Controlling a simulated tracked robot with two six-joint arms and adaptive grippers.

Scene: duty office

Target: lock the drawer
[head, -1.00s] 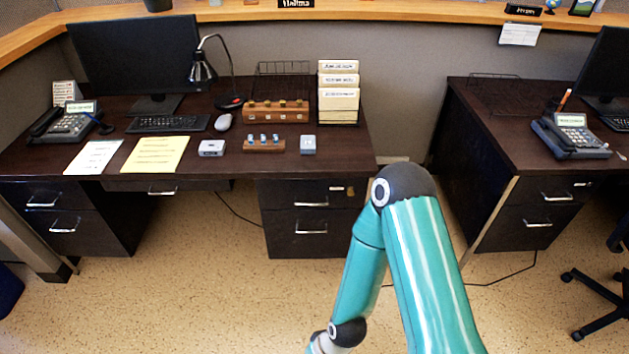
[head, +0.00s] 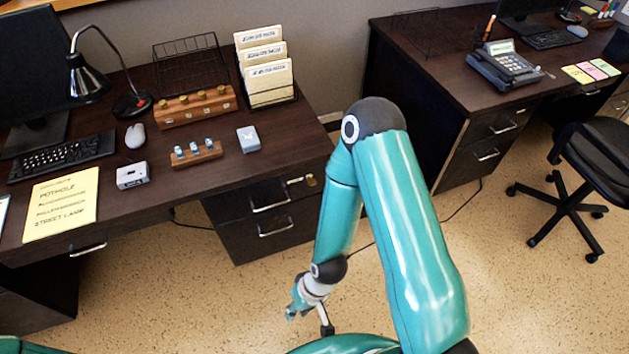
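The left desk's pedestal has an upper drawer (head: 243,205) and a lower drawer (head: 252,240) with silver handles. Both look pushed in. A small brass-coloured piece (head: 311,180) shows at the upper drawer's right end, beside a pale label; whether it is a key or a lock is too small to tell. My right arm is bent in front of the desks. My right gripper (head: 324,321) hangs low over the floor, in front of and below the drawers, apart from them; its fingers are partly hidden and too unclear to read. My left gripper is not in view.
On the left desk (head: 205,205) are a yellow sheet (head: 62,203), a grey box (head: 132,175), wooden racks (head: 197,154), a file holder (head: 270,85) and a lamp (head: 88,80). A second desk and a black chair (head: 595,160) stand right. Floor before the drawers is open.

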